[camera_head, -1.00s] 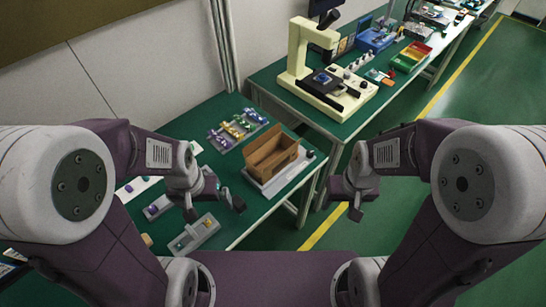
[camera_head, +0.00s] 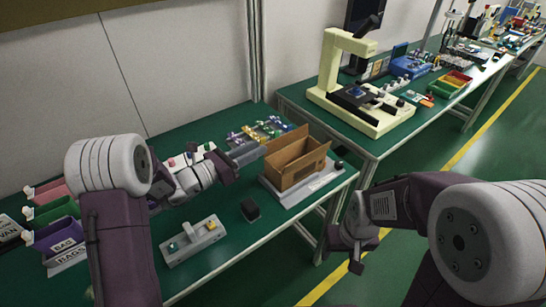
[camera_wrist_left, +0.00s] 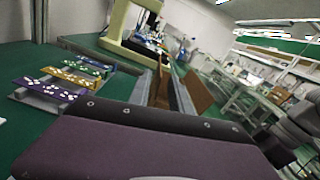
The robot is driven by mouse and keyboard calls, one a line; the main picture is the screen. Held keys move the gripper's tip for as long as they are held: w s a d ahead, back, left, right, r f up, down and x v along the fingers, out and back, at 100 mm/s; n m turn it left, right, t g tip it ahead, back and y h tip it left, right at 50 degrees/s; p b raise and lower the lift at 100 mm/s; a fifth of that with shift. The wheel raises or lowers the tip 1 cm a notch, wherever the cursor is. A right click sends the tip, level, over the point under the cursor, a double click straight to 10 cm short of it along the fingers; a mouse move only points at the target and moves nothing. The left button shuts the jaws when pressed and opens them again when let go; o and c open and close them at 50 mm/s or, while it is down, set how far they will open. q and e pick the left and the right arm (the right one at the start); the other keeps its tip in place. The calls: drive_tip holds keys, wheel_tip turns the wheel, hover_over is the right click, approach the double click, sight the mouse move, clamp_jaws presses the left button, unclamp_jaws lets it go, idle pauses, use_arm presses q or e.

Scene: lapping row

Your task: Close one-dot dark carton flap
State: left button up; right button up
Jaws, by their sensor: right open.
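The brown carton (camera_head: 300,172) stands open on a light grey base plate (camera_head: 318,190) near the table's right end in the head view. A brown flap (camera_head: 285,140) stands up along its far left side. No dot mark is readable on it. My left gripper (camera_head: 236,163) is just left of the carton, beside its left end, apparently apart from it; its finger gap is hard to read. In the left wrist view the carton (camera_wrist_left: 197,90) shows partly behind grey gripper parts. My right gripper (camera_head: 364,252) is open and empty, in front of the table's right end, away from the carton.
A small black block (camera_head: 250,209) and a grey switch box (camera_head: 193,240) lie on the green table in front of my left gripper. Coloured parts (camera_head: 262,131) lie behind. A cream microscope (camera_head: 352,90) stands on the second table.

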sight(287, 140)
use_arm(q)
drive_tip(key=x, duration=0.9)
drive_tip(key=shift+d, duration=0.1)
clamp_jaws()
idle(1.3)
